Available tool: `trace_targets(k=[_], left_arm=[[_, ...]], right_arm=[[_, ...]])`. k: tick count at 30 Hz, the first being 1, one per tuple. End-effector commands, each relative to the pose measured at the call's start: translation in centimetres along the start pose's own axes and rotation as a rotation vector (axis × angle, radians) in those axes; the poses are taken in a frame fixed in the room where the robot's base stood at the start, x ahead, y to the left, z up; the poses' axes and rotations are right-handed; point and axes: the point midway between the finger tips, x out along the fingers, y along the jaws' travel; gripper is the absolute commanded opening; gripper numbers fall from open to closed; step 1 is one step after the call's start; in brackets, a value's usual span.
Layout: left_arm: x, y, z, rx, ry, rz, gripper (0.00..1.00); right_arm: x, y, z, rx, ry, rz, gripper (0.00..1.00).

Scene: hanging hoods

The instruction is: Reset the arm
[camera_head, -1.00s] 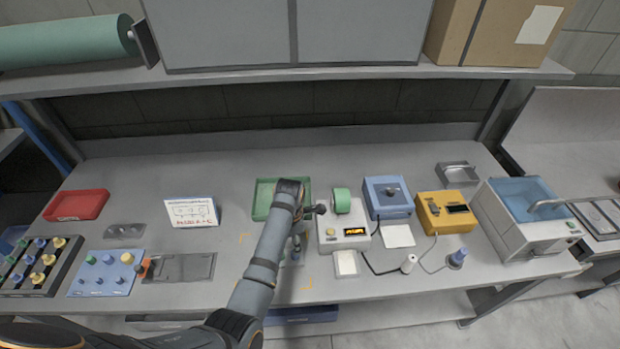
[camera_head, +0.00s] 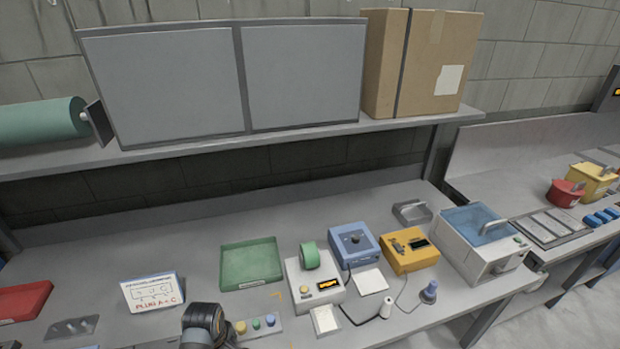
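One of my arms shows at the bottom edge, left of centre, as a dark rounded joint with a pale ring. No gripper fingers show in the camera_head view, and nothing is seen held. My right gripper is not in view.
The bench carries a green tray (camera_head: 250,264), a white sign (camera_head: 153,292), a tape device (camera_head: 314,283), a blue box (camera_head: 353,244), a yellow box (camera_head: 409,250) and a lidded bath (camera_head: 482,243). A shelf (camera_head: 250,139) overhangs the back.

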Motion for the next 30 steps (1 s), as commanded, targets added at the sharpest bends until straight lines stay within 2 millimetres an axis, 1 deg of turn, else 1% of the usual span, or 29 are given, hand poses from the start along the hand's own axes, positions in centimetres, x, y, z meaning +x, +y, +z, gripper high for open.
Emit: trace_targets(k=[1,3,5,6,9,11,14,18,20,21,23,26,29,30], left_arm=[[-0.6,-1.7,-0.2,0.121,0.017,0.008,0.52],[-1.6,-3.3,-0.3,0.297,0.037,0.025,0.52],[-2.4,-4.4,-0.3,0.436,0.056,0.037,0.52],[-3.0,-5.1,-0.2,0.519,0.068,0.043,0.52],[-4.4,-6.4,-0.1,0.708,0.093,0.056,0.52],[-5.2,-7.2,0.1,0.812,0.108,0.06,0.52],[-6.6,-8.2,0.4,0.975,0.132,0.068,0.52],[-8.5,-9.5,0.9,1.186,0.163,0.076,0.52],[-9.3,-10.0,1.2,1.274,0.177,0.078,0.52],[-7.4,-9.8,1.1,1.269,0.169,0.073,0.52],[-5.5,-9.8,1.1,1.264,0.163,0.069,0.52],[-2.3,-9.8,0.9,1.26,0.154,0.064,0.52],[1.2,-10.0,1.0,1.256,0.143,0.056,0.52],[2.7,-10.2,1.0,1.254,0.139,0.053,0.52]], right_arm=[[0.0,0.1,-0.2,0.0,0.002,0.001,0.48],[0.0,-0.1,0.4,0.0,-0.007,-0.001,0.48],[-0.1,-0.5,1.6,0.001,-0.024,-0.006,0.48],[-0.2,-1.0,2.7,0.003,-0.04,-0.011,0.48],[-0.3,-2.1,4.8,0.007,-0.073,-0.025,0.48],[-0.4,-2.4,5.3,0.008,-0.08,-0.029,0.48],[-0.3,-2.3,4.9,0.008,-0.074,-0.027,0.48],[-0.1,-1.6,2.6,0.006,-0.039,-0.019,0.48],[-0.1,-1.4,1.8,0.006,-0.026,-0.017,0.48],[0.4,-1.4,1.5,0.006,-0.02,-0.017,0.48],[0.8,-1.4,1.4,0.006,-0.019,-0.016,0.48],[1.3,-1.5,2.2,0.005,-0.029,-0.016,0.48],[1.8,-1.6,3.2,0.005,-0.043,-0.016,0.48],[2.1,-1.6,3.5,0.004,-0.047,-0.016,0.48]])
